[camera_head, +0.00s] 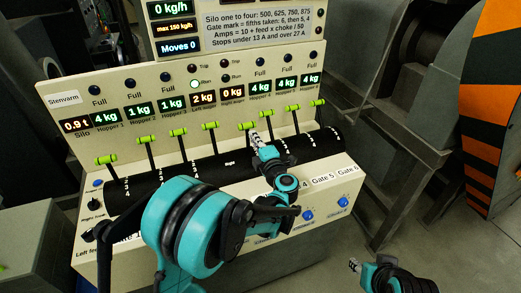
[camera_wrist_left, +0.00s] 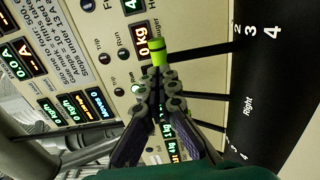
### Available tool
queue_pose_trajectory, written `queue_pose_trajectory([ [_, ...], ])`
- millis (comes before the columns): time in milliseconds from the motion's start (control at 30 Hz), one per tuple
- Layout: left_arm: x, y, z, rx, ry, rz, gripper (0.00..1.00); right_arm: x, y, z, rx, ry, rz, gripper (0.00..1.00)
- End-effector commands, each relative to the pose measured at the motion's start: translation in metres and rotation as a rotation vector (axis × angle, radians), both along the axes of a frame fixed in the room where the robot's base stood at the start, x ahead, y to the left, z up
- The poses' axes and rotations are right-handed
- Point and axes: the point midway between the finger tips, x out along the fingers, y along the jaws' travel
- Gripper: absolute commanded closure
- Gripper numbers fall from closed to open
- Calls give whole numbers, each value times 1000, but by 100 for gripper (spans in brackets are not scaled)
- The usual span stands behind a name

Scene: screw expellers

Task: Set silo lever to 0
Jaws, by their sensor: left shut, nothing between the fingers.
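Several levers with green handles stand in a row on a black drum. The leftmost lever (camera_head: 106,160) stands below the Silo display (camera_head: 75,125), beside numbers on the drum; its own name label is not readable. My left gripper (camera_head: 254,138) is shut and empty at the middle lever (camera_head: 247,126), well right of the leftmost one. In the left wrist view, the closed fingertips (camera_wrist_left: 158,72) are at or just below that lever's green handle (camera_wrist_left: 157,50); whether they touch is unclear. "Right" is printed on the drum beside it. My right gripper (camera_head: 354,265) is at the lower right, away from the panel.
The cream panel carries lamps and displays; Silo reads 0.9 t. Blue knobs (camera_head: 307,215) and gate labels line the front face below the drum (camera_head: 190,172). Neighbouring levers stand close on both sides of my left gripper. Open floor (camera_head: 335,275) lies at the lower right.

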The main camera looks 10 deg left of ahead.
Motion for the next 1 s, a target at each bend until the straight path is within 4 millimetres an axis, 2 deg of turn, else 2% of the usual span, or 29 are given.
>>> queue_pose_trajectory([
  [100,15,11,-2,0,0,2,100,0,0,-7,0,0,0,60],
  [233,24,16,-1,0,0,0,100,0,0,-9,0,0,0,60],
  [667,28,18,0,1,1,-1,100,0,0,-9,0,0,0,60],
  [867,33,22,3,-15,25,0,100,0,0,-2,0,0,0,60],
  [1000,43,29,7,-50,75,0,100,0,0,10,0,0,0,60],
])
